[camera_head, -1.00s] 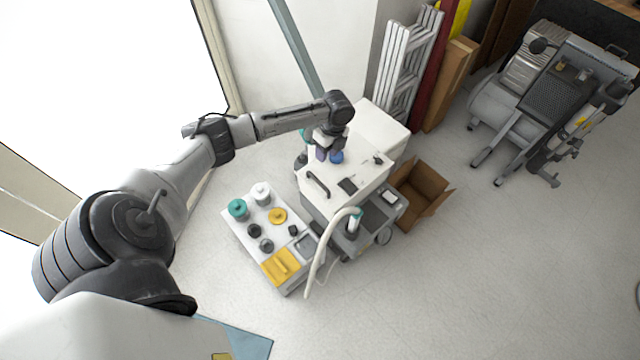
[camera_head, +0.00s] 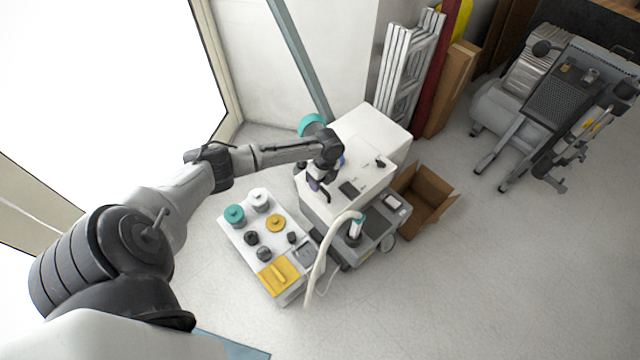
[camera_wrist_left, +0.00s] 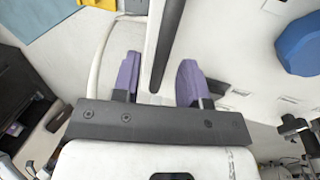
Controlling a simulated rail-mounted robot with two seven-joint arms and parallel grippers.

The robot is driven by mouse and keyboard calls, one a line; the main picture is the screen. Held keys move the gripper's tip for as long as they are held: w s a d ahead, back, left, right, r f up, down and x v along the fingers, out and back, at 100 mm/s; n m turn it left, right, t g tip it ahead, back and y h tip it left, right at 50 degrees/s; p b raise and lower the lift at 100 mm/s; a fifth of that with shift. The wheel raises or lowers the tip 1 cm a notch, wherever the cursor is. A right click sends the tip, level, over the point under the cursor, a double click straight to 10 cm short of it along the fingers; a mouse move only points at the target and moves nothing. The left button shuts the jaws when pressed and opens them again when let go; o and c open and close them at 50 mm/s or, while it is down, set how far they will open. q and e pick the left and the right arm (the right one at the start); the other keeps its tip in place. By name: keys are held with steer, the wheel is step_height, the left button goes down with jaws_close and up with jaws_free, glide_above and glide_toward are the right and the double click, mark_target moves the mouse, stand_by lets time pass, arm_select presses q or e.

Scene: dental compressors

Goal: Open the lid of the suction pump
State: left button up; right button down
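The suction pump (camera_head: 335,205) is a white boxy unit in the middle of the head view, with its lid (camera_head: 362,173) lying flat and shut. A dark bar handle on the lid is mostly hidden by my left gripper in the head view. In the left wrist view the black handle (camera_wrist_left: 167,45) runs lengthwise between my fingers. My left gripper (camera_head: 317,188) is over the handle. In the left wrist view its two purple fingertips (camera_wrist_left: 158,80) are wide apart, one on each side of the bar, with gaps. A blue knob (camera_wrist_left: 302,45) stands on the right. My right gripper is not in view.
A white cart (camera_head: 240,236) with jars and a yellow tray stands left of the pump. A pale hose (camera_head: 318,262) hangs at its front. An open cardboard box (camera_head: 424,193) is on the right. Clear floor lies in front and to the right.

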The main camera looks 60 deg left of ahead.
arm_select(q)
steer(key=shift+f, duration=0.1)
steer(key=shift+c, duration=0.5)
jaws_close()
